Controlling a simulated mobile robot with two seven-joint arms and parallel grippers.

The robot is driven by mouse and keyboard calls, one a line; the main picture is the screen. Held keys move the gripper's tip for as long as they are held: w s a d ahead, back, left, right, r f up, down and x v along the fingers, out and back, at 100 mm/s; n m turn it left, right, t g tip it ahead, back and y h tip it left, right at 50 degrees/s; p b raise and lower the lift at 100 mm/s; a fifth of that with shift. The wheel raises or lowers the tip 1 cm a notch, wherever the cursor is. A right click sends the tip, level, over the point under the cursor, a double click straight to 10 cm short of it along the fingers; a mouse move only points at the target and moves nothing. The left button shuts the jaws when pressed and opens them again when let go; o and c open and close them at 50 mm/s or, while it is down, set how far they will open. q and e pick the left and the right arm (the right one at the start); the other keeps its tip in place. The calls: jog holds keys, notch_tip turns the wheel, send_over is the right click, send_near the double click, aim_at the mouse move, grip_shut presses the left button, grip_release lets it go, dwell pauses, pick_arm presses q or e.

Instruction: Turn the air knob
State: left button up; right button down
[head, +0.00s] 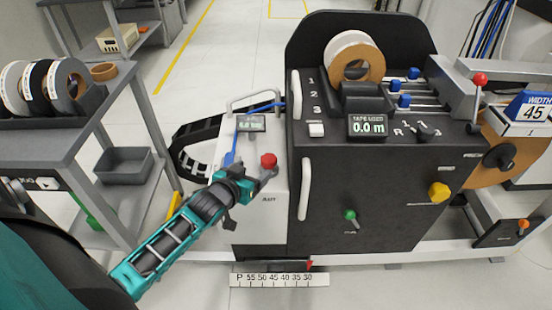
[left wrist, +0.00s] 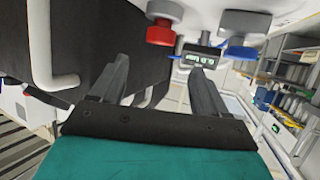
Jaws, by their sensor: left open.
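A white box with a small lit display (head: 250,123) stands at the left end of the black machine. A red knob (head: 268,160) sits on it, above a small label too blurred to read surely. In the left wrist view the red knob (left wrist: 160,32) and a grey-blue knob (left wrist: 240,28) show beyond the fingers, near the display (left wrist: 196,58). Which one is the air knob I cannot tell for certain. My left gripper (head: 266,179) is open just in front of the red knob; its fingers (left wrist: 154,75) have nothing between them.
The black machine (head: 375,195) has a white vertical handle (head: 304,188), a green knob (head: 350,215) and a yellow knob (head: 438,192) on its front. A grey shelf cart (head: 60,145) with tape rolls stands at left. A scale strip (head: 280,280) lies below.

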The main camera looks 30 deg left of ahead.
aim_at(268, 159)
pick_arm(q)
jog(key=b+x, duration=0.3)
jog(key=x, duration=0.7)
jog(key=shift+w+f, duration=0.1)
jog(key=shift+f, duration=0.05)
jog(key=shift+w+f, duration=0.15)
jog(key=shift+w, duration=0.3)
pick_arm(e)
jog(key=shift+w+a+f, duration=0.1)
jog(key=shift+a+f, duration=0.15)
jog(key=shift+f, duration=0.35)
jog(key=shift+w+a+f, duration=0.1)
jog(key=shift+a+f, duration=0.15)
jog(key=shift+f, duration=0.35)
pick_arm(q)
jog(key=shift+c, duration=0.3)
